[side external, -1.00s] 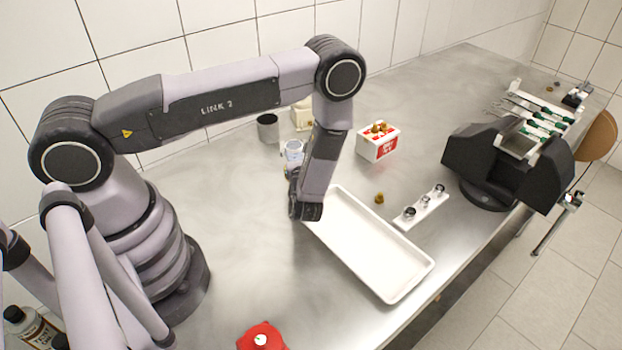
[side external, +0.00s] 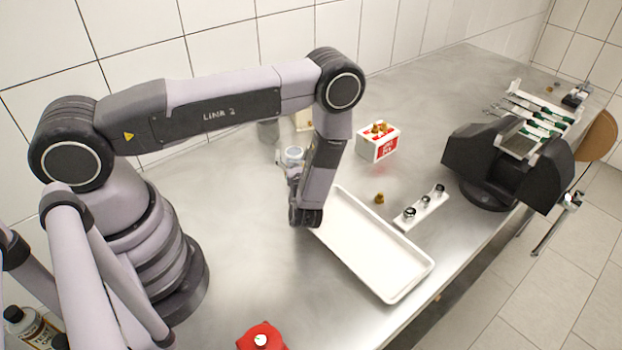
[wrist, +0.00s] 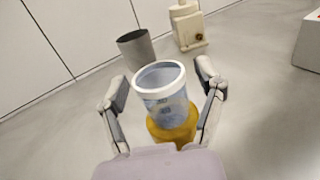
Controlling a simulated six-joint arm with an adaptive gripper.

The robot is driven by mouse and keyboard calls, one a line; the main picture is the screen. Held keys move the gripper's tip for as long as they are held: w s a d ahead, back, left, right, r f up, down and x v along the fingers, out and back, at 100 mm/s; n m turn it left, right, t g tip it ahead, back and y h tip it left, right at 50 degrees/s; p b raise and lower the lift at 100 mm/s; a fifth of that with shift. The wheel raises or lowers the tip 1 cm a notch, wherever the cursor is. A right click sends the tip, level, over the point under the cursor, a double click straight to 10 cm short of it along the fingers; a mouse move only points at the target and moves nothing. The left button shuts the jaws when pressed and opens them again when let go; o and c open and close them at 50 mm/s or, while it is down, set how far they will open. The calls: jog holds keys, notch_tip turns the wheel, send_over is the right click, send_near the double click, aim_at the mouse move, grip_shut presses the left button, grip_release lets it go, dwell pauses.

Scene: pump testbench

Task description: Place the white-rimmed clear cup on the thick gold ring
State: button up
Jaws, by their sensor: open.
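The white-rimmed clear cup (wrist: 165,92) stands roughly upright between my fingers in the wrist view. The thick gold ring (wrist: 174,128) shows directly beneath the cup and around its lower end; the exact contact is hidden. My gripper (wrist: 165,98) is open, with a finger on each side of the cup and a visible gap to both. In the side external view the cup (side external: 293,154) shows just left of my wrist. There my fingers are mostly hidden behind the wrist, and the gold ring cannot be made out.
A grey metal beaker (wrist: 137,48) and a cream block (wrist: 187,27) stand behind the cup. A white tray (side external: 372,245) lies right of my wrist. A red-and-white box (side external: 377,142), a small brass part (side external: 379,198) and a white strip with fittings (side external: 422,208) are farther right.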

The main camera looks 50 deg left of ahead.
jog(key=shift+r, duration=0.2)
jog(key=v, duration=1.1)
jog(key=shift+s+d, duration=0.15)
jog(key=shift+d, duration=0.1)
jog(key=shift+d+r, duration=0.1)
jog(key=shift+r, duration=0.1)
jog(key=s+a+r+n+g+h, duration=0.25)
jog(key=r+n+g, duration=0.45)
jog(key=r, duration=0.4)
jog(key=s+a+r+n+g+h, duration=0.2)
jog(key=s+a+r+n+g, duration=0.15)
jog(key=r+n, duration=0.6)
jog(key=s+d+r+n+t+h, duration=0.4)
jog(key=s+r+n+t+h, duration=0.3)
jog(key=s+r+h, duration=0.4)
jog(key=shift+v, duration=2.3)
jog(key=shift+n, duration=0.25)
